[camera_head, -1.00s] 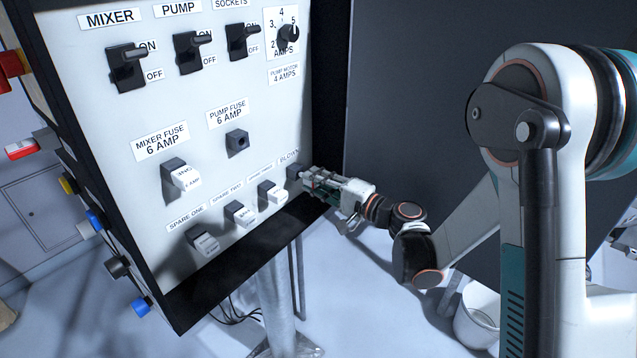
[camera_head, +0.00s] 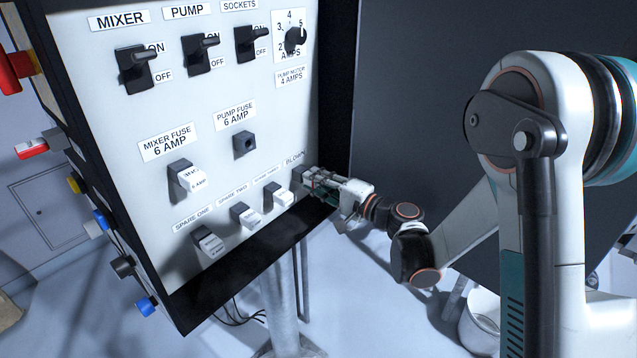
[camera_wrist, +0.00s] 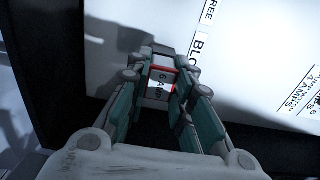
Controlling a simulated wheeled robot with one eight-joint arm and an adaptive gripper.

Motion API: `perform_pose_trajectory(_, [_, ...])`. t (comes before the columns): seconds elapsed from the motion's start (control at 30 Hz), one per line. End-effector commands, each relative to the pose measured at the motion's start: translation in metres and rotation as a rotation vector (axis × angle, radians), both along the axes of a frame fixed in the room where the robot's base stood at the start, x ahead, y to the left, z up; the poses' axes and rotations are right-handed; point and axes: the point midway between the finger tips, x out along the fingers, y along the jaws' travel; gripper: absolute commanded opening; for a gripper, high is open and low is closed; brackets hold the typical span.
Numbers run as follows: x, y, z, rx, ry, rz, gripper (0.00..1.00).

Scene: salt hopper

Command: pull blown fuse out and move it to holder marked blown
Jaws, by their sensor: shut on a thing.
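My gripper (camera_head: 309,181) is at the holder under the BLOWN label (camera_head: 295,159), at the lower right of the panel. In the wrist view my gripper (camera_wrist: 164,78) is shut on a white fuse (camera_wrist: 158,90) marked 6 AMP, with a red edge at its far end. The fuse is at the blown holder (camera_head: 297,178); how deeply it sits in it is hidden by the fingers. The pump fuse holder (camera_head: 244,145) is an empty dark socket.
The mixer fuse (camera_head: 192,180) and spare fuses one (camera_head: 210,243), two (camera_head: 247,217) and three (camera_head: 279,196) sit in their holders, the last close left of my gripper. Switches (camera_head: 202,54) line the top. The panel's black lower edge (camera_head: 235,275) runs below.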

Motion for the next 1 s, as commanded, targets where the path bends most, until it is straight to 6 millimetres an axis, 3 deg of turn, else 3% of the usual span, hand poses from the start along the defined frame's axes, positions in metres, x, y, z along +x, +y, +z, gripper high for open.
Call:
perform_pose_trajectory(0.43, [0.0042, 0.0049, 0.0001, 0.000, 0.000, -0.001, 0.00])
perform_pose_trajectory(0.47, [0.0042, 0.0049, 0.0001, 0.000, 0.000, -0.001, 0.23])
perform_pose_trajectory(0.57, [0.0041, 0.0049, 0.0001, 0.000, 0.000, -0.001, 0.44])
perform_pose_trajectory(0.8, [0.0040, 0.0050, 0.0000, 0.000, 0.000, -0.001, 0.44])
perform_pose_trajectory(0.9, [0.0040, 0.0050, -0.0001, 0.000, 0.000, 0.000, 0.64])
perform_pose_trajectory(1.0, [0.0039, 0.0050, 0.0000, 0.000, 0.000, 0.000, 0.64])
